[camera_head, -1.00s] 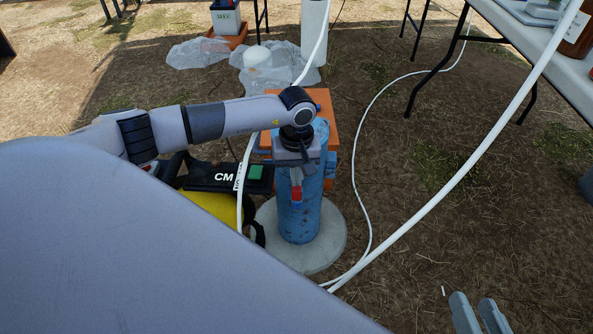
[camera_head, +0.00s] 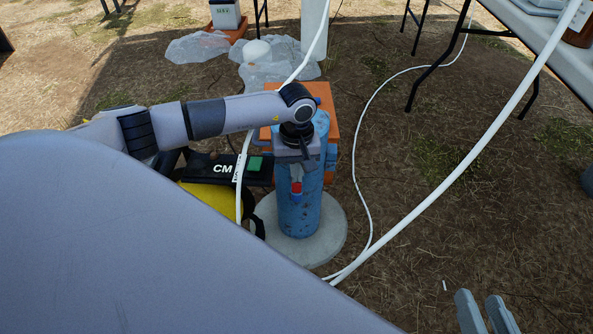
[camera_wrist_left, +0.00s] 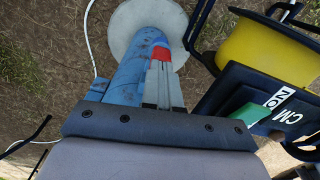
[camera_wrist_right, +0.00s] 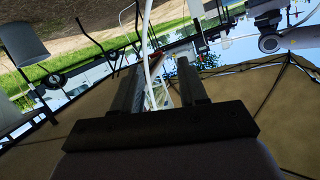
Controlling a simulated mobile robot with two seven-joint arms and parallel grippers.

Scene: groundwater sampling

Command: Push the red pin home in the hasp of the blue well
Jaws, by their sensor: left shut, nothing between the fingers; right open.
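The blue well (camera_head: 300,215) is a scuffed blue upright cylinder on a round concrete pad. The red pin (camera_head: 296,187) shows as a small red piece on its near side, and also in the left wrist view (camera_wrist_left: 161,53). My left gripper (camera_head: 296,177) points down along the well's near side, its fingers shut and empty. In the left wrist view its fingertips (camera_wrist_left: 160,63) end right at the red piece; I cannot tell if they touch. The hasp and the pin's depth in it are hidden. My right gripper (camera_head: 485,300) is open and empty, low at the right.
A black and yellow unit (camera_head: 213,175) marked CM stands close left of the well. White hoses (camera_head: 460,165) run past it on both sides. An orange board (camera_head: 325,100) is behind it. A table (camera_head: 560,60) stands at the upper right.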

